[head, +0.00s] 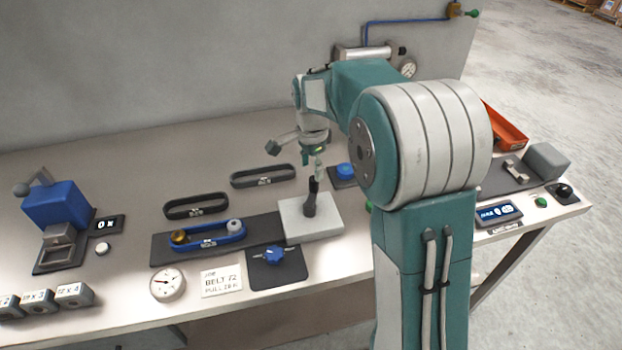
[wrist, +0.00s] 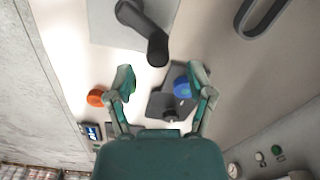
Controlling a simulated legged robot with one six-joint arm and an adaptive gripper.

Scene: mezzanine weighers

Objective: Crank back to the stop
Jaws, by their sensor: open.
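The black crank (head: 310,203) stands on a light grey block (head: 328,228) at the right end of the belt rig, with its upright handle towards my gripper. In the wrist view the crank (wrist: 133,15) shows at the top, its dark handle (wrist: 157,49) ending just ahead of my fingers. My gripper (wrist: 162,78) is open and empty, its two fingers wide apart. In the head view my gripper (head: 318,167) hangs just above the handle; whether it touches cannot be told there. The wrist view shows a gap between them.
A blue belt loop (head: 208,236) with two rollers lies left of the block. A blue knob (head: 274,254) sits on a dark plate in front. Another blue knob (head: 346,170) stands behind the block. Spare black belts (head: 262,177) lie behind. A blue press (head: 57,205) stands left.

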